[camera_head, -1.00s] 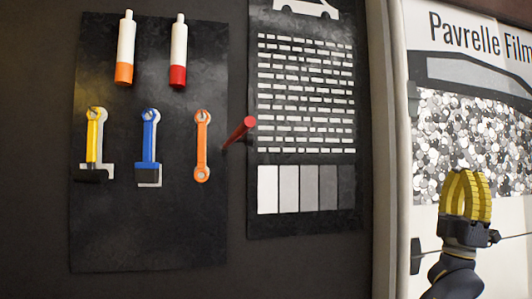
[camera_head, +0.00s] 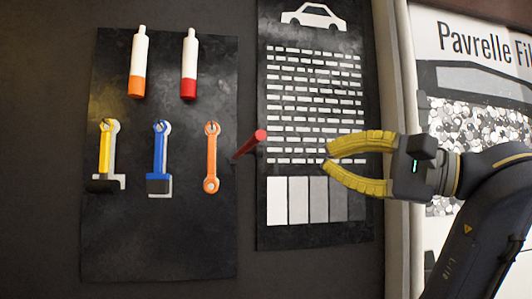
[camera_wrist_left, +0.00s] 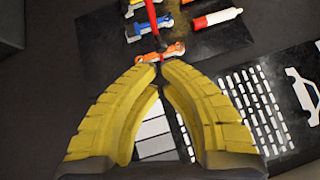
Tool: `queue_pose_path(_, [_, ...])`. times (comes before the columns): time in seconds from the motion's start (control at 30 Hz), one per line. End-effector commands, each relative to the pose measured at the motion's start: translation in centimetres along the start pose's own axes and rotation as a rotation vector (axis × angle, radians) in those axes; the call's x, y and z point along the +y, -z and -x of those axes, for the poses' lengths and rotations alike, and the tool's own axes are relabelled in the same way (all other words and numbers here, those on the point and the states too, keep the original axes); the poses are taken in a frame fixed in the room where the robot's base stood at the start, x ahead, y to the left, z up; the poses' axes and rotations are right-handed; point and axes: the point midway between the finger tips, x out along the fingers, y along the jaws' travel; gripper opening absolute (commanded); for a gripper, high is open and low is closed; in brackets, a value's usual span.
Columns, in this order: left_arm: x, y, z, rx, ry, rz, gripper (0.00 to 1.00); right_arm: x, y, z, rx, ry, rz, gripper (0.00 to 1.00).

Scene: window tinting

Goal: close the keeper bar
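A red bar (camera_head: 250,143) stands out from the dark board beside the orange tool; it is the only loose bar I see and looks like the keeper bar. It also shows in the left wrist view (camera_wrist_left: 152,14), near the top. My left gripper (camera_head: 326,157) has yellow fingers, in front of the black text panel and to the right of the bar. The fingers also show in the left wrist view (camera_wrist_left: 159,68). My right gripper is not in view.
Yellow (camera_head: 105,155), blue (camera_head: 160,158) and orange (camera_head: 211,158) tools hang on the dark board (camera_head: 190,250). Two white bottles (camera_head: 138,62) hang above them. The text panel (camera_head: 316,235) is right of the board. A white sign (camera_head: 455,45) stands at the right.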

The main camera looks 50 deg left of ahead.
Motion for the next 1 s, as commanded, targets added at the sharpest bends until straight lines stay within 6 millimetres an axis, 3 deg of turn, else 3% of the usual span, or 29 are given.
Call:
queue_pose_path(0.27, [0.4, 0.9, -1.1, 0.034, -0.019, 0.049, 0.00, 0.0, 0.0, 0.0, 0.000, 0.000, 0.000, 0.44])
queue_pose_path(0.83, [0.6, 1.1, -10.4, 0.031, -0.017, 0.048, 0.00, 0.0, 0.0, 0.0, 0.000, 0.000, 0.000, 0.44])
queue_pose_path(1.0, [0.6, -0.5, -11.7, 0.033, -0.017, 0.048, 0.00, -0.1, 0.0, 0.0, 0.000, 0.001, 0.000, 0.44])
